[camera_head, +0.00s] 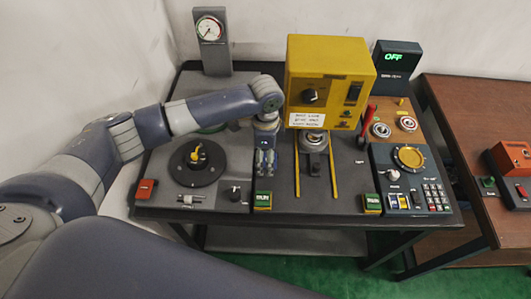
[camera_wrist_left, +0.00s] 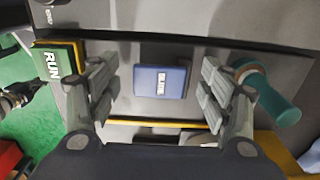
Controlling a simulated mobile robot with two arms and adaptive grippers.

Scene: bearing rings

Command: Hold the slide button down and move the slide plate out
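A blue button (camera_wrist_left: 160,82) with a white label, likely the slide button, lies on the dark panel between my left fingers in the left wrist view. My left gripper (camera_wrist_left: 160,92) is open and points down over it, holding nothing. In the head view my left gripper (camera_head: 265,168) hangs left of the yellow rails and hides the button. I cannot tell how far the fingers are above the panel. The slide plate (camera_head: 315,168) sits between the rails, with a round metal part (camera_head: 314,142) at its back end. My right gripper is not in view.
A yellow machine box (camera_head: 330,75) stands behind the rails. Green RUN buttons (camera_head: 263,200) (camera_head: 372,204) flank the front edge. A round black fixture (camera_head: 197,162) is left, a keypad panel (camera_head: 411,178) right. A teal cylindrical part (camera_wrist_left: 270,92) is beside my right-hand finger in the wrist view.

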